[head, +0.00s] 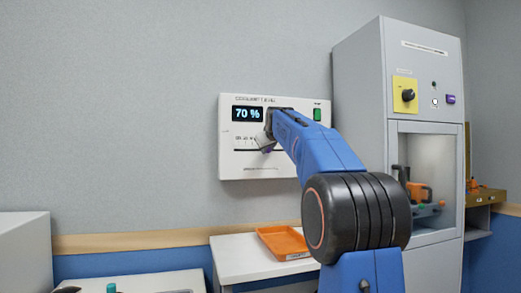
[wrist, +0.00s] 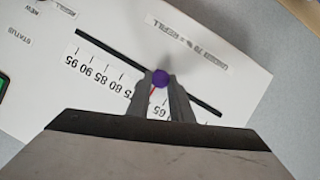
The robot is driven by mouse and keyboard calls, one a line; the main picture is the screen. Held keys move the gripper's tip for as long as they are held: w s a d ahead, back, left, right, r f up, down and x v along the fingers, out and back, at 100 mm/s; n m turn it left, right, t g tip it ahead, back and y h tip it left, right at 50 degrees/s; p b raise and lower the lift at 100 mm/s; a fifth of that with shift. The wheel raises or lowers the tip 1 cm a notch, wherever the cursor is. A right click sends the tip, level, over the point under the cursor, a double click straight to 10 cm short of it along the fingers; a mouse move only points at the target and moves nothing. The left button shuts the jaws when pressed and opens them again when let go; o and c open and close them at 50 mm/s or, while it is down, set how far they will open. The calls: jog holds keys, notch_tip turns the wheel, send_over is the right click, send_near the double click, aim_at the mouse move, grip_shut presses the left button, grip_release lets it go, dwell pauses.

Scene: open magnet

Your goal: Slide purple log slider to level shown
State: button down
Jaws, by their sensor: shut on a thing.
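The purple slider knob (wrist: 160,78) sits on a dark slot (wrist: 205,100) in a white panel (wrist: 60,80). My gripper (wrist: 167,82) is shut on it, one finger on each side. A red pointer (wrist: 152,92) shows by the knob, between the scale marks 75 and 65; the mark there is hidden by a finger. In the head view, the white wall panel (head: 230,165) has a display (head: 247,114) reading 70 %. There my gripper (head: 266,146) covers part of the scale, and a bit of purple shows at its tip.
A green switch (head: 317,114) is at the panel's upper right. A grey cabinet (head: 360,80) with a black knob on a yellow plate (head: 404,94) stands to the right. An orange tray (head: 283,243) lies on a white table (head: 235,262) below. The wall left of the panel is clear.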

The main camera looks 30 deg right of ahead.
jog(key=c, duration=1.6)
grip_release()
jog(key=v, duration=1.7)
jog(key=shift+s, duration=0.15)
jog(key=s+a+f+g+y, duration=0.1)
jog(key=s+a+f, duration=0.2)
jog(key=a+f, duration=0.3)
jog(key=s+a+f+g+y, duration=0.1)
jog(key=s+a+f, duration=0.25)
jog(key=f, duration=0.45)
jog(key=s+a+f+g+y, duration=0.1)
jog(key=s+a+f+g, duration=0.1)
jog(key=s+a+f, duration=0.3)
jog(key=s+a+f+g+y, duration=0.1)
jog(key=s+a+f, duration=0.5)
jog(key=s+f, duration=0.7)
jog(key=s+a+f+g+y, duration=0.1)
jog(key=s+a+f, duration=0.5)
jog(key=f, duration=1.8)
jog(key=shift+s+f+g+y, duration=0.2)
jog(key=shift+s+g, duration=0.25)
jog(key=shift+s, duration=0.55)
jog(key=shift+s+f+g+y, duration=0.15)
jog(key=shift+s+g, duration=0.3)
jog(key=shift+s, duration=0.5)
